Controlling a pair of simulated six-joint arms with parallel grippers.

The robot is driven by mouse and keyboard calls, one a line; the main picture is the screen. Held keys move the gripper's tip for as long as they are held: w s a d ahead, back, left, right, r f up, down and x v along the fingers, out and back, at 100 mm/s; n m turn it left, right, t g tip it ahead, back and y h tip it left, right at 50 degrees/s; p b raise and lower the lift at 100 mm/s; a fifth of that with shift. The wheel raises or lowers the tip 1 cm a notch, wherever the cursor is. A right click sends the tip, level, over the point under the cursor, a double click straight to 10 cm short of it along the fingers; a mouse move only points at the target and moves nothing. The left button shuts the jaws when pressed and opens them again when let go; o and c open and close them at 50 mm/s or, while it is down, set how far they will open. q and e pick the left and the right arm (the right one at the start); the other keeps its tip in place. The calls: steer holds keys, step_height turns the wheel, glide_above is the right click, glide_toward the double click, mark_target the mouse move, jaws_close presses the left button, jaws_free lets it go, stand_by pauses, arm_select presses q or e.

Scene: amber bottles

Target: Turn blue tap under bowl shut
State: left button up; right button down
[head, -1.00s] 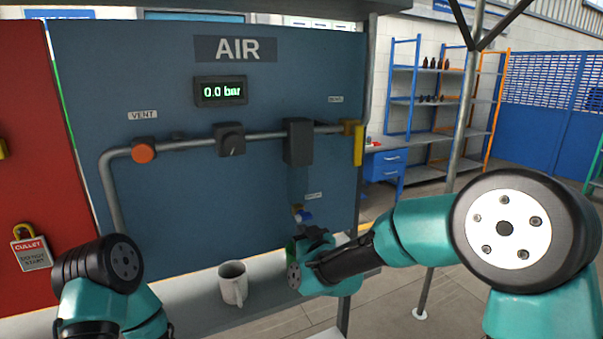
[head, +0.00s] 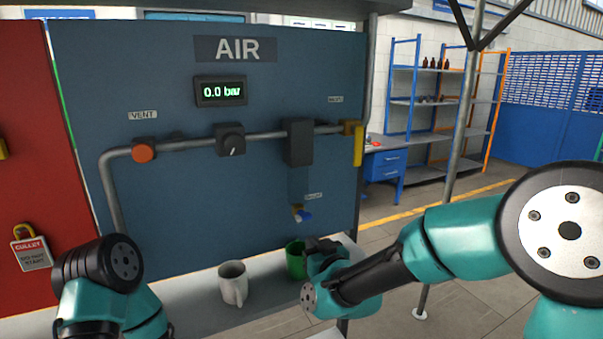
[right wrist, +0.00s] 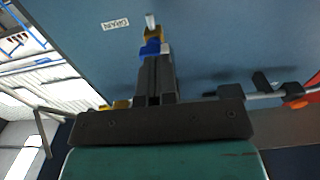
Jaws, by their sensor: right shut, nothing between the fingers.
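The blue tap (head: 304,215) sits on a brass fitting low on the AIR panel, under the faint see-through bowl (head: 299,182). Its blue handle points to the right in the head view. My right gripper (head: 318,244) is below and slightly right of the tap, apart from it, beside a green mug (head: 294,259). In the right wrist view the right fingers are shut and empty, and they line up with the blue tap (right wrist: 151,47) beyond their tips. The left arm shows at lower left, but its gripper is out of view.
A white mug (head: 233,284) stands on the grey shelf (head: 195,299), left of the green mug. A black block (head: 298,142) on the pipe is above the bowl. A yellow handle (head: 357,144) is at the pipe's right end. The panel around the tap is clear.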

mark_target(303, 216)
steer(key=d, duration=0.3)
steer(key=shift+w+f, duration=0.1)
steer(key=shift+w, duration=0.1)
stand_by(0.4)
steer(key=x, duration=0.7)
stand_by(0.3)
steer(key=shift+s+a+r, duration=0.1)
steer(key=shift+a+r, duration=0.1)
steer(key=shift+r, duration=0.4)
stand_by(1.2)
steer(key=shift+s+a, duration=0.35)
steer(key=shift+a, duration=0.4)
steer(key=shift+s+a+r, duration=0.1)
steer(key=shift+s+a, duration=0.05)
steer(key=shift+a, duration=0.15)
stand_by(0.4)
